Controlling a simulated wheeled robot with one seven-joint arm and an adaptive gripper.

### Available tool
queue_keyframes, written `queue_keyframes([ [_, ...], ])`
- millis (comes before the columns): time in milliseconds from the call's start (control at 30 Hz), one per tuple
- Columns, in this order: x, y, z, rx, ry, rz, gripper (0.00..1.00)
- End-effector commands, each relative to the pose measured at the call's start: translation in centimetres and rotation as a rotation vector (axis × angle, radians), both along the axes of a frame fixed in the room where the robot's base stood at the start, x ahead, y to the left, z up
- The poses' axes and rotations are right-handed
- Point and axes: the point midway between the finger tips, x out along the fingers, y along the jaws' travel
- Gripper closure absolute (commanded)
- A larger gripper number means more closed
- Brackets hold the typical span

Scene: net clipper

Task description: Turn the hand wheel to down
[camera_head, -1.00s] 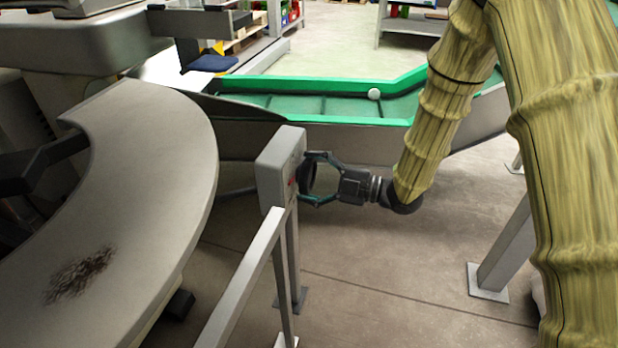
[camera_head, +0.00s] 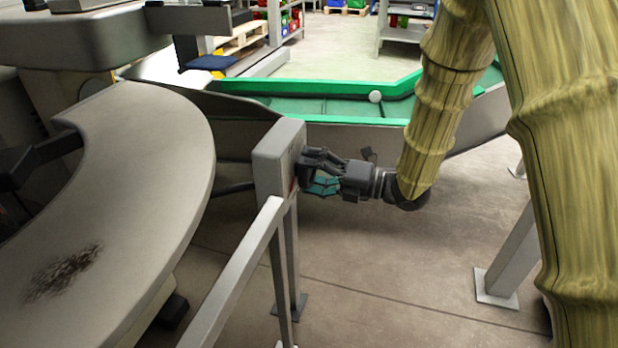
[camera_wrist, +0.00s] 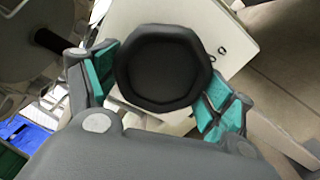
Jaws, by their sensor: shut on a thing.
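The hand wheel (camera_wrist: 162,68) is a black, dished, roughly many-sided knob on the face of a light grey control box (camera_head: 276,163). In the wrist view it sits between the two teal-padded fingers of my gripper (camera_head: 316,173), which are shut on its rim from opposite sides. In the head view my gripper reaches in from the right, and its fingers hide most of the wheel. The box face (camera_wrist: 222,28) shows tilted in the wrist view, with small dark markings beside the wheel.
The box stands on grey posts with a sloping rail (camera_head: 238,270). A curved grey machine surface (camera_head: 150,170) lies to the left. Concrete floor is open below my gripper.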

Motion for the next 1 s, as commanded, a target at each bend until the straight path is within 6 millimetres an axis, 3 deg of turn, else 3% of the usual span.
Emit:
queue_keyframes([
  [300, 0.17, -0.2, -0.2, -0.042, -0.123, -0.005, 0.42],
  [867, 0.14, -0.23, -0.14, -0.051, -0.149, -0.005, 0.42],
  [900, 0.13, -0.23, -0.16, -0.051, -0.149, -0.005, 0.13],
  [1000, 0.11, -0.16, -0.15, -0.05, -0.148, -0.004, 0.0],
])
